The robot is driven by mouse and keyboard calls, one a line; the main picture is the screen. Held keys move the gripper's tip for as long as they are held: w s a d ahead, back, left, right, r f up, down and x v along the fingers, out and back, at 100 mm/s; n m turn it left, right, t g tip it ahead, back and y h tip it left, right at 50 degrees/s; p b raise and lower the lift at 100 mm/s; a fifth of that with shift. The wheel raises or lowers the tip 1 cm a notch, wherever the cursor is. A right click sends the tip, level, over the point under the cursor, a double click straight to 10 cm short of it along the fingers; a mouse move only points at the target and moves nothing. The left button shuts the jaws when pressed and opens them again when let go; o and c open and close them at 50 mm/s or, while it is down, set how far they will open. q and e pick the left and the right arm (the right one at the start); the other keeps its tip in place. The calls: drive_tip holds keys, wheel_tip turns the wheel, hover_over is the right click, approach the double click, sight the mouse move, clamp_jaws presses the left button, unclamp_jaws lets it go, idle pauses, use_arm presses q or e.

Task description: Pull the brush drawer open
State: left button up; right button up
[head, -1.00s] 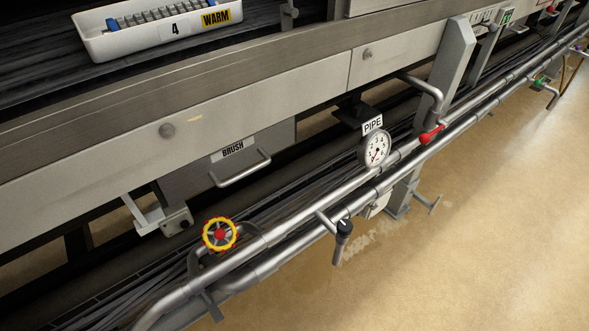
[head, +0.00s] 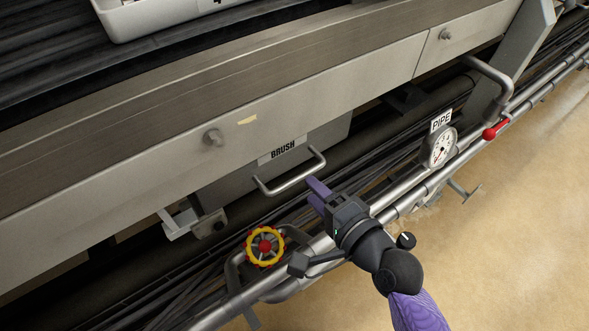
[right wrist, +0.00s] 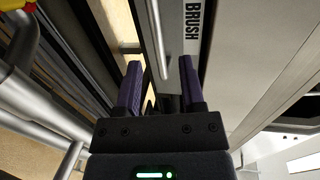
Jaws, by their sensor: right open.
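The brush drawer (head: 240,180) is a grey metal box under the machine's frame, with a white BRUSH label (head: 283,151). Its silver bar handle (head: 292,180) sticks out below the label. My right gripper (head: 317,194) is open, with purple fingers just to the right of and below the handle, apart from it in the head view. In the right wrist view, the handle bar (right wrist: 163,35) runs lengthwise between the two open fingers (right wrist: 162,85), with the BRUSH label (right wrist: 194,22) beyond. Whether a finger touches the bar cannot be told. My left gripper is out of view.
A yellow and red valve wheel (head: 265,246) sits below the handle. Silver pipes (head: 400,205) run diagonally beneath my right arm. A PIPE gauge (head: 440,148) and red lever (head: 495,131) are at right. A white tray (head: 150,18) stands above. Floor at lower right is clear.

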sight(298, 176)
drive_tip(key=b+x, duration=0.1)
drive_tip(key=x, duration=0.4)
drive_tip(key=shift+w+a+f+b, duration=0.1)
drive_tip(key=shift+w+b, duration=0.05)
drive_tip(key=shift+b, duration=0.2)
drive_tip(key=shift+c, duration=0.8)
drive_tip(key=c, duration=0.5)
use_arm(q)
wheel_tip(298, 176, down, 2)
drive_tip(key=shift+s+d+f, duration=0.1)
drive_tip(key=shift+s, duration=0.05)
use_arm(e)
clamp_jaws()
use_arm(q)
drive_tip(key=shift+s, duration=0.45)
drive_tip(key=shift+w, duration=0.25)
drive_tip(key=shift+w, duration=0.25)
